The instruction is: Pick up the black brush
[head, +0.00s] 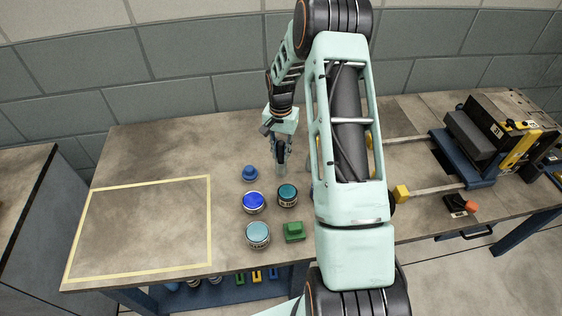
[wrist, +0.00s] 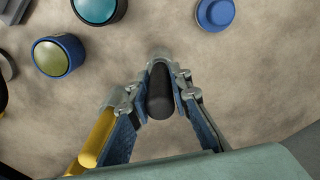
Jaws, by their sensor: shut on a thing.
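The black brush (head: 281,151) is between the fingers of my gripper (head: 281,146), over the back middle of the table. In the wrist view, its dark rounded handle (wrist: 160,92) points toward the camera, with a finger on each side. My gripper (wrist: 160,100) is shut on it. A paler end shows just beyond the handle. I cannot tell whether the brush touches the table.
A blue knob (head: 250,174), a blue-lidded tin (head: 254,203), teal-lidded tins (head: 288,195) and a green block (head: 294,231) stand nearby. A yellow-handled thing (wrist: 97,138) is beside the left finger. The yellow-outlined area (head: 210,225) at left is clear. Machinery (head: 490,135) stands right.

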